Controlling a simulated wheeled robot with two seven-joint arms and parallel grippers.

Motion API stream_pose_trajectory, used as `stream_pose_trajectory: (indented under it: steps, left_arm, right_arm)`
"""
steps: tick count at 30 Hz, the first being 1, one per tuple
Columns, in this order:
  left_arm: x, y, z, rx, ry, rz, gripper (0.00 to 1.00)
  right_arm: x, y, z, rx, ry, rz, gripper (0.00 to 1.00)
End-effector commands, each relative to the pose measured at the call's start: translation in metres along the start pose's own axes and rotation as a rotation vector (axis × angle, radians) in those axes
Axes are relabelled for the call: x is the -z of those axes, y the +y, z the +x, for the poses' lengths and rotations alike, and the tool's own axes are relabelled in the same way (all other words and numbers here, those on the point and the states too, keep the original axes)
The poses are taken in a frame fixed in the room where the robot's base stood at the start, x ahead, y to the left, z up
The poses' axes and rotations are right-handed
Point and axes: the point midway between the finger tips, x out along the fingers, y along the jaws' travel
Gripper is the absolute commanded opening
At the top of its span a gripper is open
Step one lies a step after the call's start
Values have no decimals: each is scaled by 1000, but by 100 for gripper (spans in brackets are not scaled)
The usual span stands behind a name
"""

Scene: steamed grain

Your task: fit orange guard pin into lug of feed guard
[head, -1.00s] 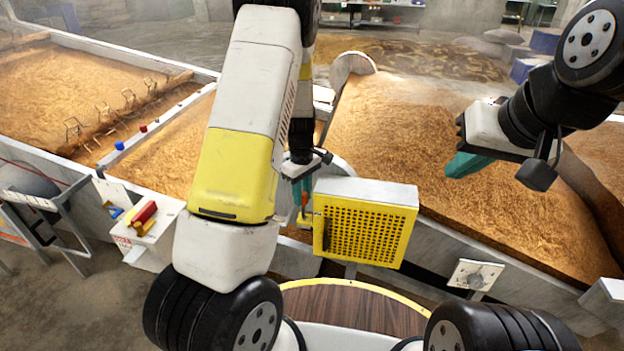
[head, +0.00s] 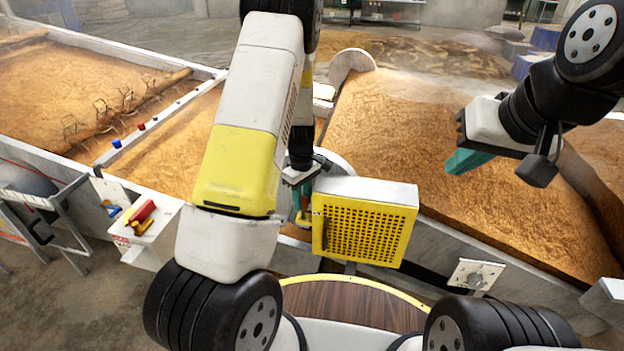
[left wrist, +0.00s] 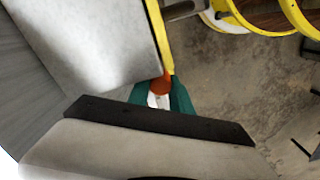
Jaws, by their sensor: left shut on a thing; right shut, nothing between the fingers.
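The feed guard (head: 365,228) is a yellow perforated panel with a grey metal top, upright in the middle of the head view. My left gripper (head: 303,200) is at the guard's left edge, pointing down. In the left wrist view its teal fingers (left wrist: 160,98) are shut on the orange guard pin (left wrist: 161,83), whose orange end shows right beside the guard's yellow edge (left wrist: 158,35). The lug is mostly hidden, so I cannot tell whether the pin is in it. My right gripper (head: 468,161) is shut and empty, above the grain at right.
A low wall runs behind and beside the guard, with grain beds (head: 400,130) beyond it. A white stand (head: 150,235) with red and yellow parts is at left. A grey plate with a knob (head: 476,274) is at right. A round wooden top (head: 345,305) is in front.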

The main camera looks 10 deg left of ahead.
Motion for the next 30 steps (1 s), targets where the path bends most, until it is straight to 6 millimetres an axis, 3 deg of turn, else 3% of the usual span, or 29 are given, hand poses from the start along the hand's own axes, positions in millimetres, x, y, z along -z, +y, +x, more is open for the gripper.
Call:
stream_pose_trajectory:
  steps: [18, 30]
  left_arm:
    - [0, 0, 30, 1, -1, 0, 0]
    - [0, -1, 41, 3, 0, -2, 0]
  right_arm:
    - [0, 0, 0, 0, 0, 0, 0]
    - [0, 0, 0, 0, 0, 0, 0]
